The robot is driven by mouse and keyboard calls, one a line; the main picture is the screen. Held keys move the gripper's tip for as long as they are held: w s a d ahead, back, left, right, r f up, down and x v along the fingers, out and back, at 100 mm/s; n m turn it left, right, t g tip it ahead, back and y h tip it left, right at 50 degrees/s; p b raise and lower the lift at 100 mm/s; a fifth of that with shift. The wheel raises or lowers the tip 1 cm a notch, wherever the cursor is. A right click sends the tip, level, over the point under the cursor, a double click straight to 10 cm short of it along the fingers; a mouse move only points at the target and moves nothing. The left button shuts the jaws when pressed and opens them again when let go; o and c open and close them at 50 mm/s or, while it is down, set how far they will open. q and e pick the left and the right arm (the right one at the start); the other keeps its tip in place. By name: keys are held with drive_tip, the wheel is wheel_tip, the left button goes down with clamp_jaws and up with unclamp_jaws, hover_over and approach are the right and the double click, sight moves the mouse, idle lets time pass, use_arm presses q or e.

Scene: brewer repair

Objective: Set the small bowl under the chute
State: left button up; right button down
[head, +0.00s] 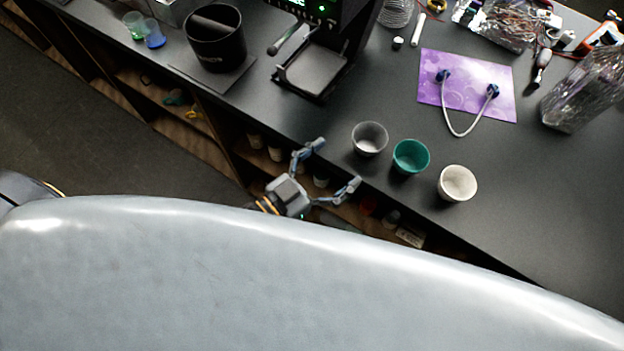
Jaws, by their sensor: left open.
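Three small bowl-like cups stand in a slanting row near the counter's front edge: a grey one (369,139), a teal one (410,157) and a white one (457,183). I cannot tell which is the small bowl. My left gripper (337,163) is open and empty, at the counter edge, its fingers spread toward the grey cup but apart from it. The black brewer (335,45) stands at the top middle, with a handle and a square tray (312,70) at its front. Its chute cannot be made out from above. My right gripper is not in view.
A black knock bin (216,38) stands left of the brewer, with green and blue cups (154,34) beyond. A purple mat (467,85) with a white looped tube lies behind the cups. Clear counter lies between tray and grey cup. Shelves run below the edge.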

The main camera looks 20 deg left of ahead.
use_arm(q)
drive_tip(key=v, duration=0.6)
drive_tip(key=shift+b, duration=0.45)
drive_tip(key=shift+r, duration=0.1)
